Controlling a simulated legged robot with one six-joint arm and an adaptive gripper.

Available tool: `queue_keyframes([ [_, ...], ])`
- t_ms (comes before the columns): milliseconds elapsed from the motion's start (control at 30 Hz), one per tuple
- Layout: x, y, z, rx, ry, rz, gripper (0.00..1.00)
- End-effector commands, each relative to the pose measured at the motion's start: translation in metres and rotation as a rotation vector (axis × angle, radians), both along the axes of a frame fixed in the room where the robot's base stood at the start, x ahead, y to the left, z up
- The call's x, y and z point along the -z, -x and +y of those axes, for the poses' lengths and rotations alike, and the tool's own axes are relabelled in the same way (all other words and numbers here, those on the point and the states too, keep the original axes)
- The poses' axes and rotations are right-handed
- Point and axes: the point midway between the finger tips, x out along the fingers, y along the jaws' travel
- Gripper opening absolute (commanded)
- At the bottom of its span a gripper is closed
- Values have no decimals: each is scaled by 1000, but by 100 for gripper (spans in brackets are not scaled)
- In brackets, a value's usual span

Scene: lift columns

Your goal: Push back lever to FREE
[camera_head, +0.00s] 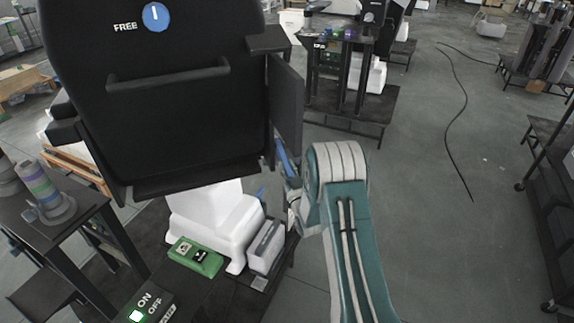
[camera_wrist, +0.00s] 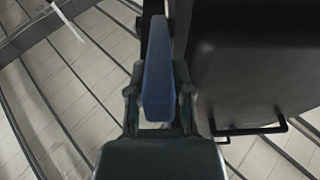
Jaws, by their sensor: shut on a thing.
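The back lever has a blue handle (camera_wrist: 157,75), which fills the middle of the wrist view. In the head view the blue handle (camera_head: 284,158) shows as a thin strip at the right side of the black seat back. My gripper (camera_wrist: 158,92) is shut on this handle, with a finger on each side. In the head view my gripper (camera_head: 289,182) is small and partly hidden by my arm. A round blue dial (camera_head: 155,17) sits beside the white word FREE on the black seat back (camera_head: 190,120). The lever's far end and pivot are hidden.
A black side panel (camera_head: 286,105) stands close by my gripper. Below are a white base (camera_head: 215,220), a green button box (camera_head: 195,257) and an ON/OFF switch (camera_head: 137,315). A dark table (camera_head: 75,225) stands at left. Open floor lies to the right.

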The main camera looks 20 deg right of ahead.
Motion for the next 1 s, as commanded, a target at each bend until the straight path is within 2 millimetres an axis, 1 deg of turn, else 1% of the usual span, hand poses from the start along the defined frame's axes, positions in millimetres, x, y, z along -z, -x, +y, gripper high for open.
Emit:
queue_keyframes([
  [33,6,0,1,-2,-1,13,0],
  [533,10,1,1,-1,-2,20,0],
  [567,10,1,1,-1,-2,20,42],
  [600,9,1,1,-1,-2,19,59],
  [633,9,1,1,-1,-1,18,63],
  [1000,5,1,0,0,-1,8,63],
])
